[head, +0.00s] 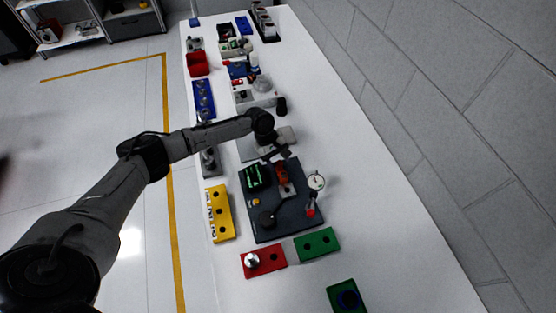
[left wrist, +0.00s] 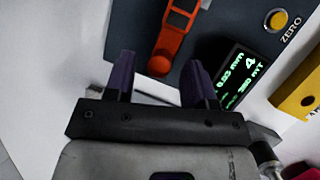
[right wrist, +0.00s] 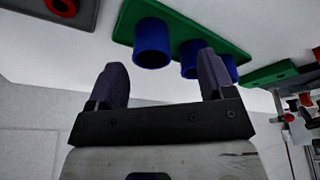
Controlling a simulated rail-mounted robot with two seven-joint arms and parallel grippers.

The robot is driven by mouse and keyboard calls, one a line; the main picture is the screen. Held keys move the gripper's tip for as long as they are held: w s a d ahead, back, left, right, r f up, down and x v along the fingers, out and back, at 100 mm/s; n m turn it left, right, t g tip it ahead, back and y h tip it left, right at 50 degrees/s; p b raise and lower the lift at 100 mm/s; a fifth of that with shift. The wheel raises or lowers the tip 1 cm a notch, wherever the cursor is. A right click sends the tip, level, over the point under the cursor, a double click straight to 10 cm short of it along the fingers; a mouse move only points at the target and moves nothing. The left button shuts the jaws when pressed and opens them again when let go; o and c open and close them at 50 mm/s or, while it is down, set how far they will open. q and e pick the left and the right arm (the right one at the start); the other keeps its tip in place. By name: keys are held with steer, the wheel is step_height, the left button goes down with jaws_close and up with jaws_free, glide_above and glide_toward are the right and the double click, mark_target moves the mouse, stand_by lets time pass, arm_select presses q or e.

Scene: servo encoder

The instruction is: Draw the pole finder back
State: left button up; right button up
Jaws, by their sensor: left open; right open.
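The dark servo encoder board (head: 285,222) lies on the white table with a green-lit display (head: 256,177) at its far left. An orange-red part (head: 282,173), which I take to be the pole finder, stands near the board's far edge. In the left wrist view the orange part (left wrist: 170,42) has a rounded end pointing toward the gap between my fingers. My left gripper (head: 276,152) is open and empty at that far edge; its fingers also show in the left wrist view (left wrist: 160,82). My right gripper (right wrist: 162,78) is open and empty, outside the head view.
A dial gauge (head: 316,182) stands at the board's right. A yellow block (head: 220,213) lies left, red (head: 265,262) and green (head: 318,244) blocks in front. A green plate with blue cylinders (right wrist: 153,43) is before my right gripper. The table's right side is clear.

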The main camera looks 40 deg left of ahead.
arm_select(q)
steer(key=shift+d+f, duration=0.1)
steer(key=shift+f, duration=0.15)
jaws_close()
stand_by(0.4)
